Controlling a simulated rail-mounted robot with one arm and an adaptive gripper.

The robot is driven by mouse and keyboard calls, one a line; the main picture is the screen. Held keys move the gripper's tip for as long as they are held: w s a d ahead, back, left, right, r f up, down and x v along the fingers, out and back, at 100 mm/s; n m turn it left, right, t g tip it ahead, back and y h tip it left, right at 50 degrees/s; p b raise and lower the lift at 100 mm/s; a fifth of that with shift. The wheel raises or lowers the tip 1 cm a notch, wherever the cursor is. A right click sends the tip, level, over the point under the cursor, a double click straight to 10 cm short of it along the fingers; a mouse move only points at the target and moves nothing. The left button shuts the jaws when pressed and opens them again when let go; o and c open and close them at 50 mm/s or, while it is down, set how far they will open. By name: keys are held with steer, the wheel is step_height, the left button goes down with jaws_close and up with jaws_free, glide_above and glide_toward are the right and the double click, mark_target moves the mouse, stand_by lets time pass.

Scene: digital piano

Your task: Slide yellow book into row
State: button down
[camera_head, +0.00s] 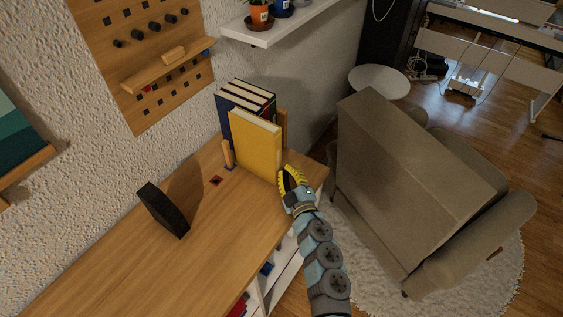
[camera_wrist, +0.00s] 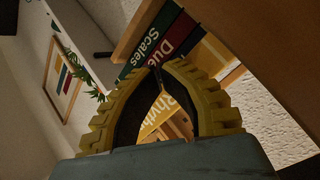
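The yellow book (camera_head: 256,146) stands upright on the wooden cabinet top, at the near end of a row of dark-spined books (camera_head: 246,100). Its right edge juts a little past theirs. My gripper (camera_head: 285,172) is at the yellow book's lower right edge; I cannot tell whether it touches. In the wrist view the yellow fingers of my gripper (camera_wrist: 155,69) arch together with their tips meeting. Through the gap between them shows the yellow book's lettered spine (camera_wrist: 168,105), partly hidden. The spines reading "Scales" and "Due" (camera_wrist: 175,38) lie beyond the tips.
A wooden end piece (camera_head: 283,125) stands behind the row and a small wooden post (camera_head: 228,154) at its left. A black block (camera_head: 163,210) stands on the cabinet top (camera_head: 215,235). A brown armchair (camera_head: 415,170) is to the right; a pegboard (camera_head: 150,65) hangs on the wall.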

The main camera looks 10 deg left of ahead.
steer(key=shift+w+a, duration=0.3)
steer(key=shift+a, duration=0.65)
stand_by(1.0)
steer(key=shift+d, duration=0.2)
steer(key=shift+s+d+p, duration=0.2)
steer(key=shift+s+d, duration=0.1)
steer(key=shift+d, duration=0.4)
steer(key=shift+s+d+p, duration=0.25)
steer(key=shift+d, duration=0.4)
steer(key=shift+s+d+p, duration=0.2)
steer(key=shift+s+d, duration=0.1)
steer(key=shift+d, duration=0.4)
